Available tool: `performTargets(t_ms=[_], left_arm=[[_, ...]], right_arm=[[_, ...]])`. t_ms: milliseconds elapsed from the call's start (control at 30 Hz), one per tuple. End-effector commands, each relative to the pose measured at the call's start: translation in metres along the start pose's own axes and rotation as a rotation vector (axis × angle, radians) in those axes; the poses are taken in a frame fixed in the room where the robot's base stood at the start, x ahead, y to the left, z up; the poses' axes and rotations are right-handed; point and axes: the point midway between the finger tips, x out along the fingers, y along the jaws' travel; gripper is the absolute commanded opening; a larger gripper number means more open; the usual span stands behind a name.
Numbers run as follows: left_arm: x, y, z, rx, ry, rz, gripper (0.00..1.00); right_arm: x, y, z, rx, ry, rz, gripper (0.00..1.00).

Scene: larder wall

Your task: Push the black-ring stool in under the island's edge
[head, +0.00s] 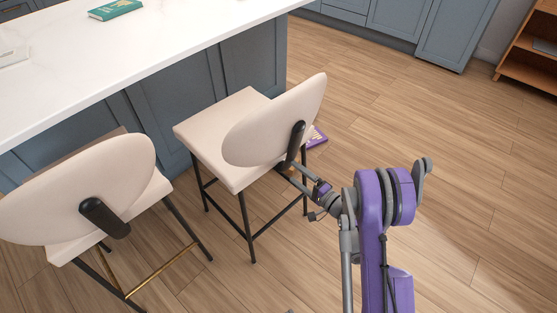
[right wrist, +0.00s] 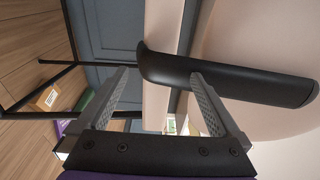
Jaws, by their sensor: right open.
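The black-ring stool (head: 226,160) stands in the middle of the head view, with a cream seat, a cream rounded backrest and black legs and foot rail. Its seat is close to the island (head: 150,62), a white top on blue-grey panels. My right gripper (head: 296,174) is at the back of this stool, just below the backrest. In the right wrist view its two fingers (right wrist: 162,88) are spread apart, with the black backrest bracket (right wrist: 225,80) just beyond them. I cannot tell whether they touch it. My left gripper is out of view.
A second cream stool (head: 75,195) with a gold foot rail (head: 160,268) stands close on the left. A purple item (head: 317,137) lies on the floor behind the black-ring stool. A small box (right wrist: 45,98) shows in the wrist view. Floor on the right is clear.

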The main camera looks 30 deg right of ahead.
Motion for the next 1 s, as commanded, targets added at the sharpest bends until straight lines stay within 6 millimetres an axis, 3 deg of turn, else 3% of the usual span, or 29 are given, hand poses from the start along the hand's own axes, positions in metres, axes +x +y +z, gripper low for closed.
performTargets(t_ms=[200,400,600,867,1000], left_arm=[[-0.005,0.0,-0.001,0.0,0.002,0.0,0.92],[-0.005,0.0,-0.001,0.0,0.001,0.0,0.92],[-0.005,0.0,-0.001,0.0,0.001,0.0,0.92],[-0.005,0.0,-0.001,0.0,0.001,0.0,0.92],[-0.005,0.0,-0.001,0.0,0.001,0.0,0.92]], right_arm=[[0.055,0.0,0.001,0.001,-0.002,0.001,1.0],[0.089,0.001,0.001,-0.001,-0.002,0.001,1.0],[0.102,0.0,0.0,-0.001,0.0,0.001,1.0],[0.103,0.0,0.0,-0.001,0.0,0.001,1.0],[0.102,0.0,0.0,-0.001,0.0,0.001,0.75]])
